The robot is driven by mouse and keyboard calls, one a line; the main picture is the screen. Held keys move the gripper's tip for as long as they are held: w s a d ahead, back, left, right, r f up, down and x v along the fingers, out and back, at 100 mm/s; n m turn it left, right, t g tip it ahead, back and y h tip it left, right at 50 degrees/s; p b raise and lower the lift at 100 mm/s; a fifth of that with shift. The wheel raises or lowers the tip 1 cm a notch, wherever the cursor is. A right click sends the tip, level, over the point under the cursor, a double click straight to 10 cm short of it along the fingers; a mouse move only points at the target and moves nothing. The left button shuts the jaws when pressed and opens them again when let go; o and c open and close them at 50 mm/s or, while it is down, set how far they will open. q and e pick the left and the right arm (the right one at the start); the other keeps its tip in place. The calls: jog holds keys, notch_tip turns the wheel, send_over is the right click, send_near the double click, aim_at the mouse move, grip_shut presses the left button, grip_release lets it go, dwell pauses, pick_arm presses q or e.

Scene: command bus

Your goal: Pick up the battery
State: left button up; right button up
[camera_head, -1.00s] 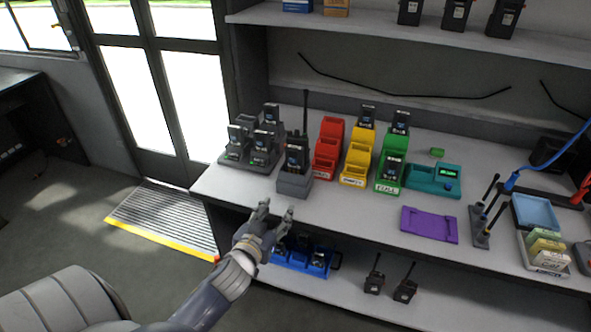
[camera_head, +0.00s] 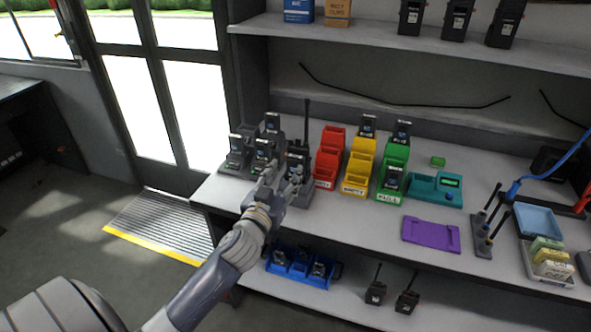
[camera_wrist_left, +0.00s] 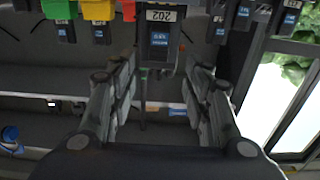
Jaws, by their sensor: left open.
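Several dark batteries with blue labels are in view, and I cannot tell which one is meant. Some stand in the grey charger (camera_head: 233,168) at the left, one at the back of the yellow rack (camera_head: 354,187), and others in the green rack, including a front battery (camera_head: 392,179). My left gripper (camera_head: 281,174) is open and empty, in front of a dark radio (camera_head: 298,158) in a single grey dock, partly hiding both. In the left wrist view, a dark unit marked 202 (camera_wrist_left: 161,40) hangs inverted beyond and between the open fingers (camera_wrist_left: 160,78). My right gripper is not in view.
The red rack (camera_head: 328,160) looks empty. The lower shelf holds a blue charger (camera_head: 303,270) and two radios. Shelving stands above the counter (camera_head: 352,212).

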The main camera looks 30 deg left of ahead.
aim_at(294, 161)
pick_arm(q)
jog(key=x, duration=0.3)
jog(key=shift+w, duration=0.35)
jog(key=shift+w+p, duration=0.25)
jog(key=shift+p, duration=0.05)
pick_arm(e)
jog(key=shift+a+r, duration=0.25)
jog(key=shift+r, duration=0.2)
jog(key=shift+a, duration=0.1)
pick_arm(q)
grip_shut()
jog(key=shift+r, duration=0.65)
notch_tip(294, 161, up, 27)
jog(key=p, duration=0.2)
jog(key=shift+f, duration=0.15)
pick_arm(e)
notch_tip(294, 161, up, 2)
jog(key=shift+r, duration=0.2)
